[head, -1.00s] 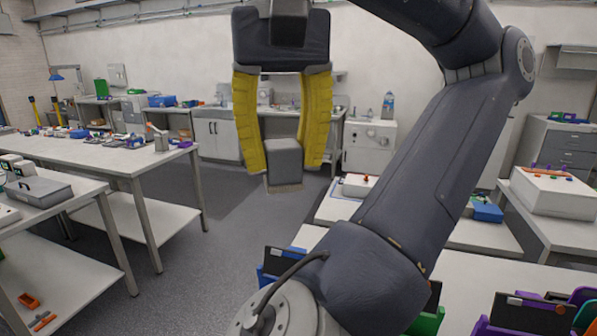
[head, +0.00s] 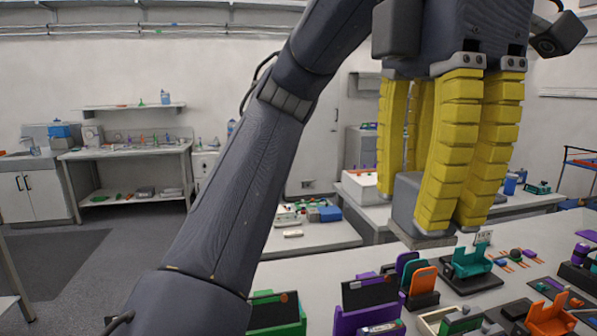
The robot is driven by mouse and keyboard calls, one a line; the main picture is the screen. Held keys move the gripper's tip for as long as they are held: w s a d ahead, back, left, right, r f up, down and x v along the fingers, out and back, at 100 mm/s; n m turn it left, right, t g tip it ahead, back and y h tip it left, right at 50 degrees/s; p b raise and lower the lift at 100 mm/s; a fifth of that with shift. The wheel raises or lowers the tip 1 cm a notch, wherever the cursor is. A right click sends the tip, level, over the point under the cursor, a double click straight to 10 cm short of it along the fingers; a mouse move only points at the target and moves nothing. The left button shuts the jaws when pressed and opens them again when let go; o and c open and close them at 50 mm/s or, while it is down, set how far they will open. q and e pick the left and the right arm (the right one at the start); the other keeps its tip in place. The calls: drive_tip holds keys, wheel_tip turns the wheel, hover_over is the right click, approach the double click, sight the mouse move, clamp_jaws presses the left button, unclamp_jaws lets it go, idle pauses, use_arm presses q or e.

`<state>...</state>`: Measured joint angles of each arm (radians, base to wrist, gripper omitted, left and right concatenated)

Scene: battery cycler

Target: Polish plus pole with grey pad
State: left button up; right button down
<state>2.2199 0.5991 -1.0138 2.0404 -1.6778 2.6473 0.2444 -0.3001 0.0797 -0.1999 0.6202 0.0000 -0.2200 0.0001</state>
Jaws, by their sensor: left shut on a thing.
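My left gripper (head: 440,215), with segmented yellow fingers, hangs at the right of the head view. It is shut on a grey pad (head: 407,205), a dark grey block with a lighter grey rough underside. I cannot make out the plus pole among the things on the bench. My right gripper is not in view.
The workbench (head: 310,272) below carries a teal holder (head: 470,262), an orange stand (head: 424,282), a purple-framed dark panel (head: 369,292) and a green-edged box (head: 277,313). A white box (head: 360,187) stands behind. My left arm hides the middle left.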

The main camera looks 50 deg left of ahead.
use_arm(q)
drive_tip(key=w+a+f+n, duration=0.2)
drive_tip(key=w+f+n, duration=0.1)
drive_tip(key=w+f, duration=0.55)
drive_tip(key=w+a+f+n, duration=0.1)
drive_tip(key=w+f+n, duration=0.35)
drive_tip(key=w, duration=0.75)
drive_tip(key=w+a+f, duration=0.3)
drive_tip(key=f, duration=0.5)
drive_tip(key=w+a+f+n, duration=0.1)
drive_tip(key=w+a+f, duration=0.2)
drive_tip(key=f, duration=0.6)
drive_tip(key=w+a+f+n, duration=0.1)
drive_tip(key=w+a+f, duration=0.2)
drive_tip(key=f, duration=0.5)
drive_tip(key=shift+w+a+f, duration=0.2)
drive_tip(key=shift+a+f, duration=0.05)
drive_tip(key=shift+a, duration=0.55)
drive_tip(key=shift+f+n, duration=0.25)
drive_tip(key=shift+f, duration=0.9)
drive_tip(key=shift+s+a+r, duration=0.1)
drive_tip(key=shift+s+a, duration=0.15)
drive_tip(key=shift+s, duration=0.35)
drive_tip(key=shift+s+a+f, duration=0.1)
drive_tip(key=shift+s+a, duration=0.2)
drive_tip(key=shift+s, duration=0.3)
drive_tip(key=shift+s+a+r, duration=0.1)
drive_tip(key=shift+s+a, duration=0.15)
drive_tip(key=shift+s, duration=0.35)
